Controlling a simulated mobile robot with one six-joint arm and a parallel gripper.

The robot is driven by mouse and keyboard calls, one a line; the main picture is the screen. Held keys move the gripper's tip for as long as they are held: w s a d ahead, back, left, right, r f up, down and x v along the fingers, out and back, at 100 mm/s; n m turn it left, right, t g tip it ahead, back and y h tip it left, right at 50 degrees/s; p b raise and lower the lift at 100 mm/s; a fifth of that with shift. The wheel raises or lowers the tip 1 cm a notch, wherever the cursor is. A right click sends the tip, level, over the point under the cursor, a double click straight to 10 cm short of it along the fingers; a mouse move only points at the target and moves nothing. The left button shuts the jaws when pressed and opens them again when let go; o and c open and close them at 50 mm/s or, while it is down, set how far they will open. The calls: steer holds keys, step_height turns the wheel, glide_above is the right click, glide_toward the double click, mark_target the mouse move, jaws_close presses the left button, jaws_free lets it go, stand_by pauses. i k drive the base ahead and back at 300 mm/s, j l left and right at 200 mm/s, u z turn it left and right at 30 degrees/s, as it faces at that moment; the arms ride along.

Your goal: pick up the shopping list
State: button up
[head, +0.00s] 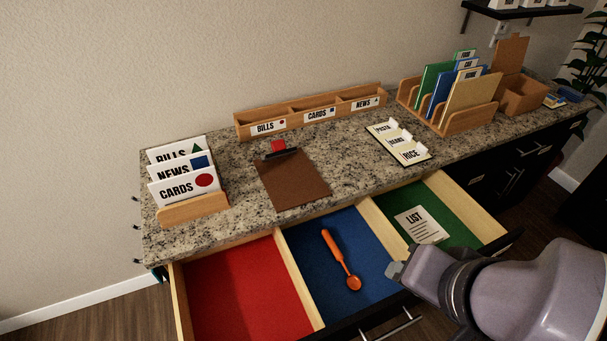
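The shopping list (421,225) is a white sheet headed "LIST". It lies flat in the green-lined right compartment of the open drawer. My gripper (395,272) is at the lower right, in front of and below the list in the picture, near the divider between the blue and green compartments. Only a small grey part of its end shows, and the fingers cannot be made out. I see nothing held in it.
The open drawer (178,300) also has red and blue compartments; an orange spoon (341,260) lies in the blue one.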

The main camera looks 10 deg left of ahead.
mark_target(417, 223)
steer(key=i+l, duration=0.2)
steer(key=l, duration=0.15)
steer(key=i+l, duration=0.2)
steer(key=l, duration=0.15)
steer(key=i+l, duration=0.2)
steer(key=l, duration=0.15)
steer(key=i+l, duration=0.2)
steer(key=l, duration=0.15)
